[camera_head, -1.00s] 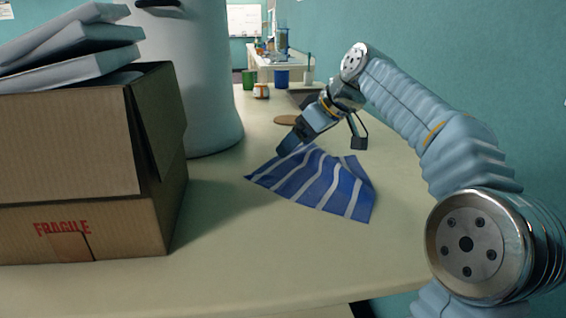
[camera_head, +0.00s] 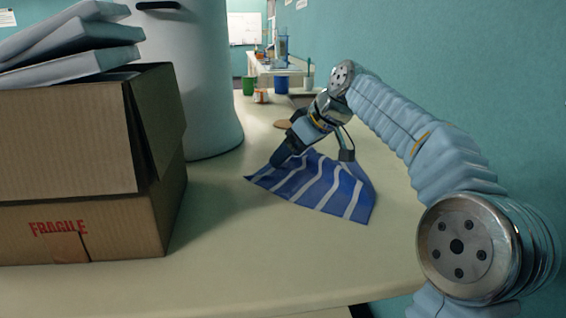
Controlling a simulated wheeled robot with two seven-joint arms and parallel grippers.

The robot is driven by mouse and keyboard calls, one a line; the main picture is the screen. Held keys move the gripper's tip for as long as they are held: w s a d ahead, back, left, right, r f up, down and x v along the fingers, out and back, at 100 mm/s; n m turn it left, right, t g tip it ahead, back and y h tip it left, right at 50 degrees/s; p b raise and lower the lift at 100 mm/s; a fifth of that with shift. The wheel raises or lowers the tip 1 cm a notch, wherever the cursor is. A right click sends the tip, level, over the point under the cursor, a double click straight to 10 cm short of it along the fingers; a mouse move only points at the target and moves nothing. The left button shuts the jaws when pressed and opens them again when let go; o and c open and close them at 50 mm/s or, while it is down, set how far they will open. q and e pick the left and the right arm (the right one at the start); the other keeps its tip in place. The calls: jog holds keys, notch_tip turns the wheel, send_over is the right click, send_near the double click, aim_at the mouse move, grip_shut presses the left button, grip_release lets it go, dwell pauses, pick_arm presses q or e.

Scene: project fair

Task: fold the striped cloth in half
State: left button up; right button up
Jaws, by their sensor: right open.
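The striped cloth (camera_head: 318,186), blue with white stripes, lies on the table in the middle of the head view. Its right side looks slightly raised or wrinkled, and its far edge is partly hidden by my gripper. My right gripper (camera_head: 314,160) is over the far edge of the cloth with its two fingers spread apart. One finger is at the cloth's far left edge and the other is near its far right part. I cannot tell whether the fingers touch the cloth. My left gripper is not in view.
An open cardboard box (camera_head: 80,225) marked FRAGILE, with pale blue flat items (camera_head: 75,53) on top, stands at the left. A large pale cylinder (camera_head: 195,90) stands behind it. Small containers (camera_head: 261,96) and a round brown disc (camera_head: 284,124) are farther back. The table's front (camera_head: 260,265) is clear.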

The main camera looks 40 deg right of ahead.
jog(key=shift+f, duration=0.15)
grip_shut()
dwell(0.5)
